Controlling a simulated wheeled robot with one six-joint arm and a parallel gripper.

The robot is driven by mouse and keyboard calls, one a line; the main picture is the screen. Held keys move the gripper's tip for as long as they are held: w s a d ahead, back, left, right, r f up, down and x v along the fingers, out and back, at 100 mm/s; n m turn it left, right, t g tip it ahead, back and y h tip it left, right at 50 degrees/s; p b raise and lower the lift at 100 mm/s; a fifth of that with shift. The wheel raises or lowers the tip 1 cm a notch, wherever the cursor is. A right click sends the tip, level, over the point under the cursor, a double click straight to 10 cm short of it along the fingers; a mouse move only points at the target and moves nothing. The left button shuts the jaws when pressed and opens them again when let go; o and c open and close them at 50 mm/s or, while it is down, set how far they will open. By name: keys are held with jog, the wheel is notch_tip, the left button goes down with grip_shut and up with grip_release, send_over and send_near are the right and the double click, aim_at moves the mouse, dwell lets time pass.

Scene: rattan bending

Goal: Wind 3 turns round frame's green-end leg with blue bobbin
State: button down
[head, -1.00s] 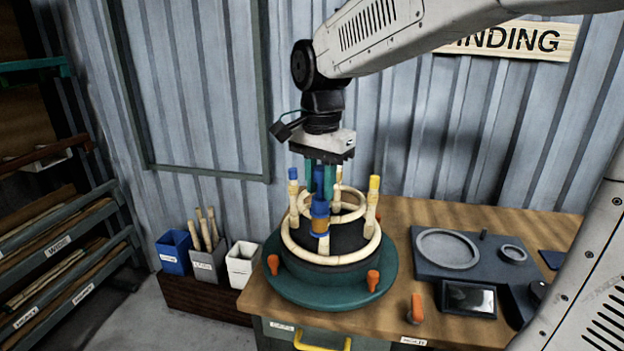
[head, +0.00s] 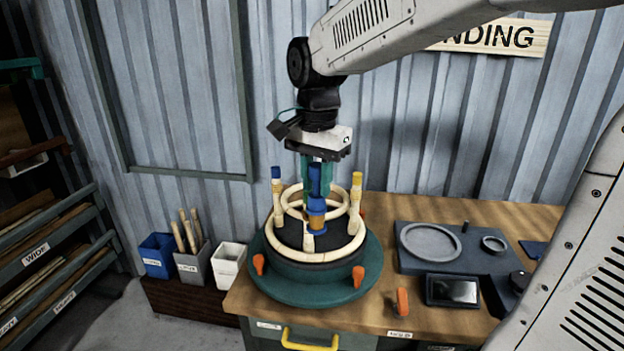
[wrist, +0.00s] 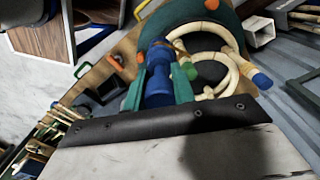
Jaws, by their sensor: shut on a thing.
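My gripper (head: 318,188) points down with its teal fingers shut on the blue bobbin (head: 316,207), which has a brown wound middle. The bobbin also shows between the fingers in the wrist view (wrist: 158,75). The pale rattan frame (head: 347,240) stands on a black former with its legs upward. The green leg end (wrist: 188,71) shows close beside the bobbin in the wrist view; in the head view it is hidden. A blue-ended leg (head: 277,185) stands left, a yellow-ended leg (head: 356,190) right. I cannot tell how many turns lie on the leg.
The former sits on a round green turntable (head: 275,288) with orange clamps (head: 259,264) around its rim. To its right on the bench lie a dark tray (head: 432,244), a screen (head: 452,291) and an orange-handled thing (head: 401,302). Bins (head: 158,255) stand at the left.

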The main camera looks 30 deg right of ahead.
jog(key=shift+r, duration=5.55)
